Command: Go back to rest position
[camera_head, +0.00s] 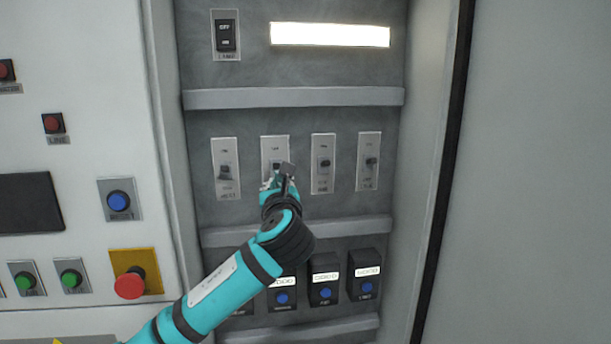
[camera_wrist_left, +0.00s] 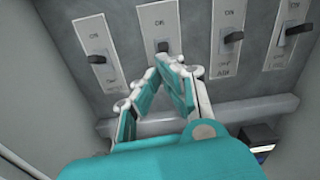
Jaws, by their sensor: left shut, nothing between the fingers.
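My left arm reaches from the bottom left of the head view into a recessed grey electrical cabinet (camera_head: 300,72). My left gripper (camera_head: 281,178) is shut and empty, in front of the second toggle switch plate (camera_head: 274,143) from the left. In the left wrist view, my left gripper (camera_wrist_left: 163,66) shows its fingers meeting close below that switch's dark lever (camera_wrist_left: 162,46). Whether the fingertips touch the lever I cannot tell. My right gripper is in neither view.
Other toggle switches (camera_head: 226,168), (camera_head: 323,164) and (camera_head: 369,162) flank it. Relay boxes with blue buttons (camera_head: 324,280) sit on the shelf below. A red emergency stop (camera_head: 130,284) is on the left panel. A cabinet side wall (camera_head: 424,120) bounds the right.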

